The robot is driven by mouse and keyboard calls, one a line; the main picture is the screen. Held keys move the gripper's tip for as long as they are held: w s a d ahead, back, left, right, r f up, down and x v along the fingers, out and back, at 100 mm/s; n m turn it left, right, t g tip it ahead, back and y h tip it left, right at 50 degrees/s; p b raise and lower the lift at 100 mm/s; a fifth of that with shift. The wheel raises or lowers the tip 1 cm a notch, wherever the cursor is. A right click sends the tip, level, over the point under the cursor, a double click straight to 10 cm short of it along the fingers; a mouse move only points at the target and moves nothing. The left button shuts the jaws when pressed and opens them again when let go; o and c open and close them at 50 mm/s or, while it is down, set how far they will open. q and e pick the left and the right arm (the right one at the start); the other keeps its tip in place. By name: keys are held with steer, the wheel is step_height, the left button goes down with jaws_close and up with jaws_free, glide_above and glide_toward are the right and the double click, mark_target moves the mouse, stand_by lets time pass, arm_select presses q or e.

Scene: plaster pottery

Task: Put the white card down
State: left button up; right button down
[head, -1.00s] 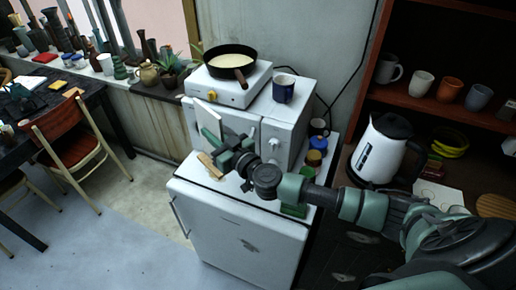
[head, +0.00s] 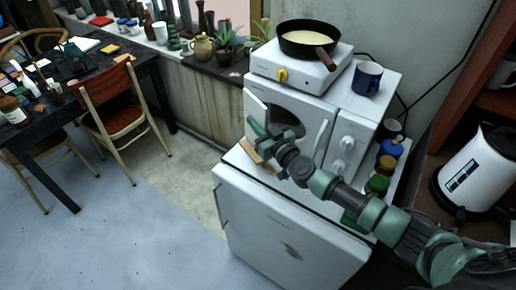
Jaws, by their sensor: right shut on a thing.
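The white card (head: 256,108) is tilted upright in front of the left part of the white microwave (head: 342,143). My right gripper (head: 262,128) is shut on its lower part and holds it above the left end of the small white fridge (head: 290,222). The gripper's dark body and green fingers hide part of the microwave front. My left gripper is not in view.
A light wooden piece (head: 257,155) lies on the fridge top below the gripper. A hotplate (head: 298,70) with a pan (head: 308,42) and a blue mug (head: 367,78) stand on the microwave. Jars (head: 388,154) and a kettle (head: 474,172) are at right. Open floor (head: 150,225) lies left of the fridge.

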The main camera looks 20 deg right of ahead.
mark_target(256, 137)
step_height(256, 137, down, 2)
steer(key=shift+w+f+b, duration=0.1)
steer(key=shift+b, duration=0.25)
steer(key=shift+s+d+f, duration=0.15)
steer(key=shift+s, duration=0.1)
steer(key=shift+s+f+b, duration=0.1)
steer(key=shift+f+b, duration=0.2)
steer(key=shift+b, duration=0.3)
step_height(256, 137, down, 4)
steer(key=b, duration=0.3)
steer(key=shift+r, duration=0.2)
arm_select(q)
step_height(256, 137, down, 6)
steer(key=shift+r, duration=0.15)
arm_select(e)
steer(key=shift+r, duration=0.15)
steer(key=c, duration=1.5)
jaws_free()
steer(key=shift+f, duration=0.2)
